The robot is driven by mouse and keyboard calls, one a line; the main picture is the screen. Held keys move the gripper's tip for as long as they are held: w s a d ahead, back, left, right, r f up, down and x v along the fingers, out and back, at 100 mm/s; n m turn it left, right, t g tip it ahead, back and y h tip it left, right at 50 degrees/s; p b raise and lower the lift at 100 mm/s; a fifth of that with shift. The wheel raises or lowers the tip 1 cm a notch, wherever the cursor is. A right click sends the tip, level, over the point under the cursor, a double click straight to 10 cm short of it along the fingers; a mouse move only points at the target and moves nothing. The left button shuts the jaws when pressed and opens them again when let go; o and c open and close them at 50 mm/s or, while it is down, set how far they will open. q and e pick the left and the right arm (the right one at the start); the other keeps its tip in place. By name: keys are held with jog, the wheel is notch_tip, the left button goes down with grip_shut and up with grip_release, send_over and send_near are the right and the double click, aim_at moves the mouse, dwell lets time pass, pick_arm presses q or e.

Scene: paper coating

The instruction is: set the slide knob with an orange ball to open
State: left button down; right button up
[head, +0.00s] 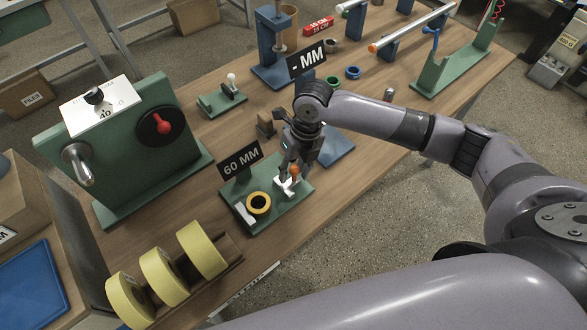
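The orange ball (295,170) of the slide knob shows small on a white slide piece (287,187), at the right part of a green base (262,222) on the wooden table. My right gripper (292,170) reaches down from above, with its fingertips right at the ball. The fingers partly hide the knob, and I cannot tell whether they touch or grip it. The base also carries a yellow ring (258,203), a white block (244,213) and a black "60 MM" sign (240,161). My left gripper is not in view.
A green panel (125,150) with a silver handle and a red knob stands at the left. Yellow rolls (165,277) lie at the front left. A blue stand (270,50) and a black "- MM" sign (307,60) are behind. The table's front edge is close to the green base.

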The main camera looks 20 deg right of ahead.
jog(key=r, duration=0.4)
jog(key=d+r, duration=0.1)
jog(key=r, duration=0.2)
jog(key=d+r, duration=0.1)
jog(key=r, duration=0.3)
jog(key=shift+w+d+r, duration=0.15)
jog(key=shift+d+r, duration=0.05)
jog(key=shift+r, duration=0.15)
